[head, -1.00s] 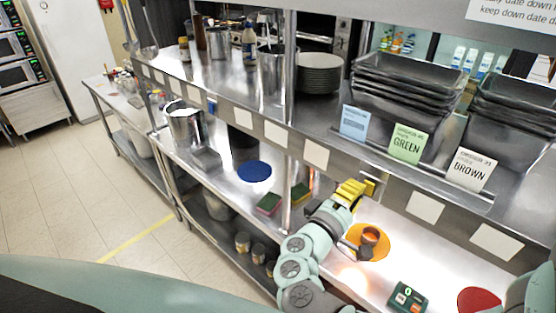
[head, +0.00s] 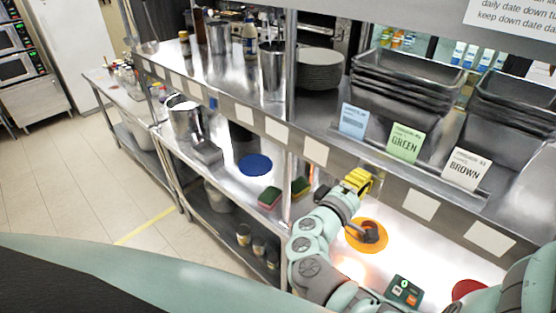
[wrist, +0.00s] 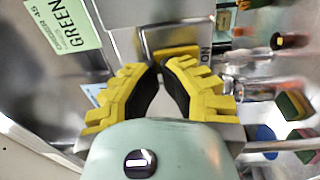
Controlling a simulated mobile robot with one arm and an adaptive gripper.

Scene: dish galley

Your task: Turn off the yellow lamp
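My gripper (head: 362,176) is at the front edge of the shelf, below the green card. In the wrist view my gripper (wrist: 160,67) has its yellow fingers drawn together at the tips, with nothing seen between them. A yellow block (wrist: 176,52) on the shelf edge lies just beyond the tips; I cannot tell whether they touch. In the head view my fingers largely cover it. No clearly recognisable yellow lamp shows. A dark green box (head: 404,291) with a green light and orange-red buttons lies on the lower counter, apart from my gripper.
An orange disc (head: 353,240) with a brown cup (head: 373,231) is on the lower counter, near a bright glow. The green card (head: 405,142) and grey tubs (head: 408,80) stand above my gripper.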

